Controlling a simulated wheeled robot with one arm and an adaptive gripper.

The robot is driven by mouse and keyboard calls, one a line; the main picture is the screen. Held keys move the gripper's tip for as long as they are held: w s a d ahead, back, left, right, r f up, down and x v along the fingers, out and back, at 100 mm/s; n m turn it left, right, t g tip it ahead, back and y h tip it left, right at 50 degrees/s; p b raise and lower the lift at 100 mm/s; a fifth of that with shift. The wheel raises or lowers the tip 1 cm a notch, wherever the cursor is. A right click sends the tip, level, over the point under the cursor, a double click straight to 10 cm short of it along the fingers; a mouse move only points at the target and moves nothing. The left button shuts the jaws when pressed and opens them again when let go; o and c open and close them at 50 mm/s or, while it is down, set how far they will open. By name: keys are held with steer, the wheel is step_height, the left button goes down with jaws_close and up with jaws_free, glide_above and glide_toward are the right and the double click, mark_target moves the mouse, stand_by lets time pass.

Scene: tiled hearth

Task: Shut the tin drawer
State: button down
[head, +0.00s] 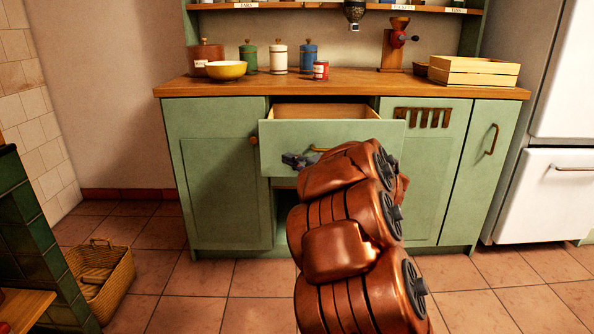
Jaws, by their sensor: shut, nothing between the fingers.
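The drawer (280,134), with a green front and a pale wooden inside, is pulled out from the middle of the green cabinet. Its brass handle (319,149) shows on the front, partly hidden by my arm. My gripper (292,160) is a small dark shape in front of the drawer's front, left of the handle and slightly lower. It is shut with nothing in it. I cannot tell whether it touches the front. My copper arm covers the lower right of the drawer front.
The wooden counter (360,86) above holds a yellow bowl (226,70), canisters, a red tin (321,71), a grinder (397,45) and a wooden crate (474,72). A wicker basket (118,283) stands on the floor at left. A white fridge (543,195) stands at right.

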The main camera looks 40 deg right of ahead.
steer(key=shift+w+d, duration=0.65)
steer(key=shift+w, duration=0.15)
